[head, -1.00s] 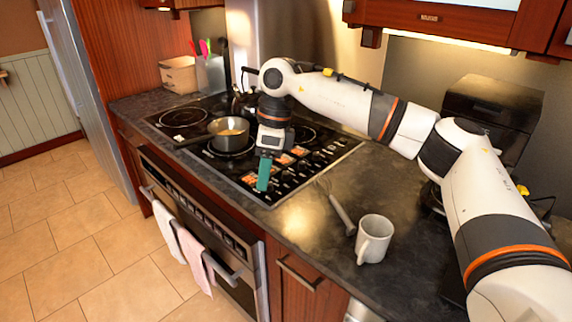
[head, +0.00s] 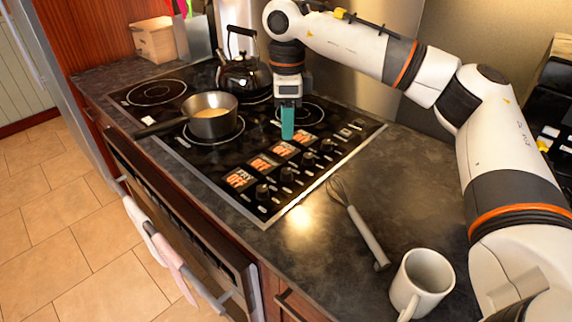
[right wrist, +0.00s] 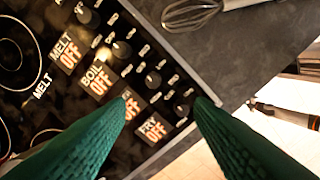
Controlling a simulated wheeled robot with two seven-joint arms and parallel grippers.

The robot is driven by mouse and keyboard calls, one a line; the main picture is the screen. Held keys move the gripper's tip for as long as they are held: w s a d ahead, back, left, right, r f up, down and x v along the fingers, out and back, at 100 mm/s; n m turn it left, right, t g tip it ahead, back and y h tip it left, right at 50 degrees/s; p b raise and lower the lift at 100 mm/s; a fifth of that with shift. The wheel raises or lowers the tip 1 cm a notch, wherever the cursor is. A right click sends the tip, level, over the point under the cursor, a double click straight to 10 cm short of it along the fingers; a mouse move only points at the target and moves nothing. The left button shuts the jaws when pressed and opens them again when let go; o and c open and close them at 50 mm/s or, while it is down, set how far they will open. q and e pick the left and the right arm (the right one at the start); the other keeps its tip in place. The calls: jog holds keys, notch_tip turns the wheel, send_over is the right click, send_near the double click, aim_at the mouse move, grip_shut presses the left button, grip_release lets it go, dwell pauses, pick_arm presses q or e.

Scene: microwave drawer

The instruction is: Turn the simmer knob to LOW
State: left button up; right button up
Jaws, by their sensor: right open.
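My right gripper (head: 288,136) points down, open and empty, above the black cooktop's control panel, by the rear lit displays in the head view. Its two green fingers (right wrist: 162,102) frame part of the panel in the right wrist view. Dark knobs stand in a row beside orange OFF displays. The wrist view reads MELT (right wrist: 67,52), BOIL (right wrist: 98,78) and FRY (right wrist: 153,130). A display between BOIL and FRY is partly covered by the left finger; its word is hidden. The knob beside it (right wrist: 153,80) stands clear of both fingers. I cannot read SIMMER anywhere.
A saucepan (head: 210,121) sits on a left burner and a dark kettle (head: 243,77) behind it. A whisk (head: 362,232) and a white mug (head: 422,280) are on the counter at the right. The counter between panel and whisk is clear.

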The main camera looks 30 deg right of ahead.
aim_at(287, 170)
pick_arm(q)
jog(key=shift+w+d+p, duration=0.15)
jog(key=shift+w+p, duration=0.25)
jog(key=shift+w, duration=0.3)
pick_arm(e)
jog(key=f, duration=0.9)
jog(key=w+f, duration=0.1)
jog(key=f, duration=0.3)
jog(key=shift+d+f, duration=0.25)
jog(key=shift+c, duration=0.6)
jog(key=c, duration=0.9)
